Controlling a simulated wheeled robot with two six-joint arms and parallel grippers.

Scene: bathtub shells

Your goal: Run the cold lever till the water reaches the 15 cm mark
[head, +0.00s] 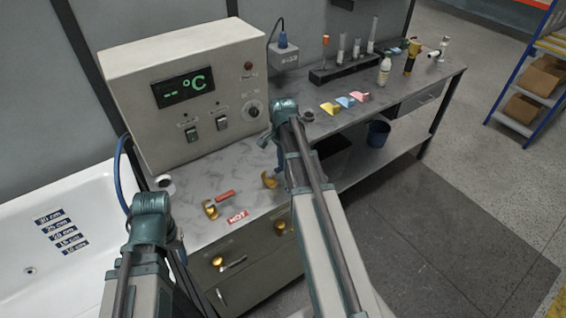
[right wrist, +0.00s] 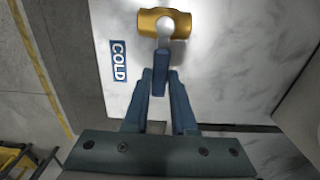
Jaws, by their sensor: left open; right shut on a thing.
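The cold lever has a brass body and a blue handle (right wrist: 160,75), beside a blue COLD label (right wrist: 118,61). My right gripper (right wrist: 160,90) is shut on that handle in the right wrist view. In the head view, the brass cold tap body (head: 269,180) shows beside my right arm, which hides most of the lever and the gripper. The white bathtub (head: 85,190) is at left with depth labels from 30 cm down to 10 cm, including the 15 cm mark (head: 71,241). I cannot make out any water surface. My left arm reaches up at lower left; its gripper is not visible.
The red hot lever (head: 225,196) and HOT label (head: 237,217) are on the marble counter. A control box (head: 185,90) shows "-- °C". A blue hose (head: 122,165) runs by the tub. Further back stand a bottle (head: 384,70), colored wedges and a test-tube rack (head: 345,68).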

